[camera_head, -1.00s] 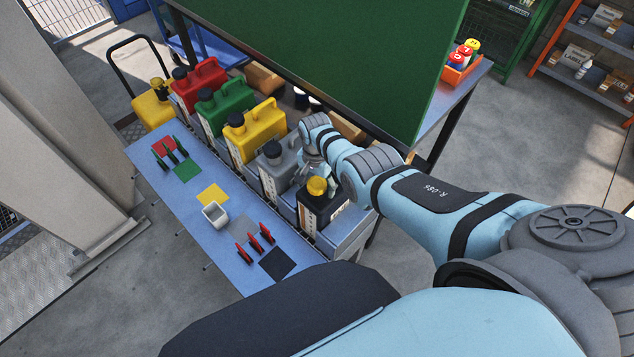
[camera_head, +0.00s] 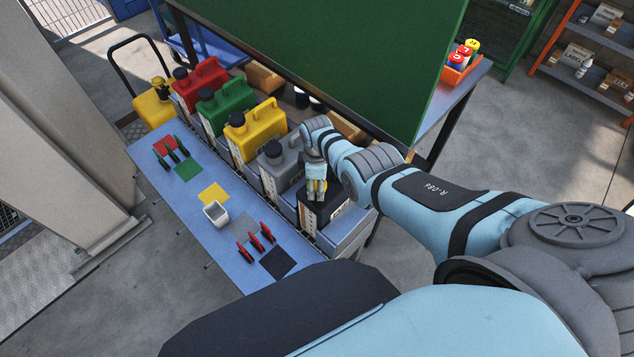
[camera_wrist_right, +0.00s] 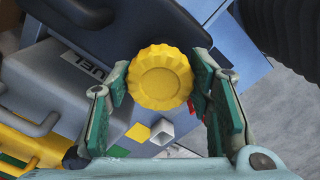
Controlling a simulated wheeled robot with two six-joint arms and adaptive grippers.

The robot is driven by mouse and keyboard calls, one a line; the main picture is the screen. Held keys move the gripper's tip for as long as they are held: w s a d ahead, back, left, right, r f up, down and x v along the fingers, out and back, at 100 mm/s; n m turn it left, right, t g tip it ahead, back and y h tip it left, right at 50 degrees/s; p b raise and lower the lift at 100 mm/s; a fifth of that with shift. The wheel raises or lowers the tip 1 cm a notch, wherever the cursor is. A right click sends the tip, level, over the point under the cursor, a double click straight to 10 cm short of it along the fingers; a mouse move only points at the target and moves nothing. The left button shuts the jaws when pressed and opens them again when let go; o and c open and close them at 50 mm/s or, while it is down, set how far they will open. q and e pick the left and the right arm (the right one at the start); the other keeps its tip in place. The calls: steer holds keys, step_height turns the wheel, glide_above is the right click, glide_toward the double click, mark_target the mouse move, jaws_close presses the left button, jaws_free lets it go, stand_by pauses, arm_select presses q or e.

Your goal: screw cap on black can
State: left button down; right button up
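The black can (camera_head: 316,213) stands upright at the near end of the row of cans. Its dark top also shows below the cap in the right wrist view (camera_wrist_right: 120,45). A ribbed yellow cap (camera_wrist_right: 160,77) sits over the can's top, between the fingers of my right gripper (camera_wrist_right: 161,82). The fingers appear to touch the cap on both sides. In the head view my right gripper (camera_head: 317,189) points down over the black can and mostly hides the cap. Whether the cap is seated in the thread cannot be seen. My left gripper is not in view.
Grey (camera_head: 281,168), yellow (camera_head: 256,128), green (camera_head: 219,103) and red (camera_head: 200,82) cans stand in a row beside the black one. A green panel (camera_head: 330,50) rises behind.

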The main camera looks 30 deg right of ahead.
steer(key=c, duration=0.7)
steer(key=m, duration=0.8)
steer(key=o, duration=1.2)
steer(key=shift+o, duration=0.2)
